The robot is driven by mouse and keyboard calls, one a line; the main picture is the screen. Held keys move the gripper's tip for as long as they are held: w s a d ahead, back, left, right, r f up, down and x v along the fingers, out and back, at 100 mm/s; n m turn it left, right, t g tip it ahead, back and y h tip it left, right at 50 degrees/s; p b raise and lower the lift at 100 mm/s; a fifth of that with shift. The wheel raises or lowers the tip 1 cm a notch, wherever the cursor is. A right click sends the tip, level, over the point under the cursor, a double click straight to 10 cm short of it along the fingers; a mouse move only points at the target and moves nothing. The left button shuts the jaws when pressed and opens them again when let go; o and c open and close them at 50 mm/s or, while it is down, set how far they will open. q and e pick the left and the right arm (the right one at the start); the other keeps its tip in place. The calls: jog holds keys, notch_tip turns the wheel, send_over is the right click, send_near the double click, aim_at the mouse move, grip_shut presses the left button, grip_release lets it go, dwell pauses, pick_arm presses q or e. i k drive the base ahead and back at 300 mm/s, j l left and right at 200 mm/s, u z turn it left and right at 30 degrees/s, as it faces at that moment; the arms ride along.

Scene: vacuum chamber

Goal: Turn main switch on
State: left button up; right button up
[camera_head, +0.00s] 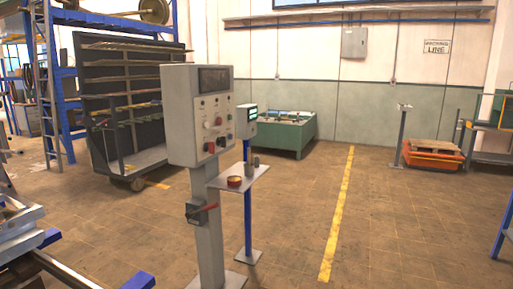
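A grey control cabinet (199,115) stands upright on a grey post (209,243) left of centre. Its front panel has a dark display, several small buttons and a red knob (218,121). Neither of my grippers is in view.
A wheeled rack (125,100) stands behind left, a green bin (286,134) behind. Metal frames (30,240) fill the lower left.

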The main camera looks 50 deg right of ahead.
aim_at(210, 146)
jog(key=z, duration=1.35)
jog(key=i+l, duration=0.25)
jog(key=l+u, duration=0.05)
jog(key=l, duration=0.05)
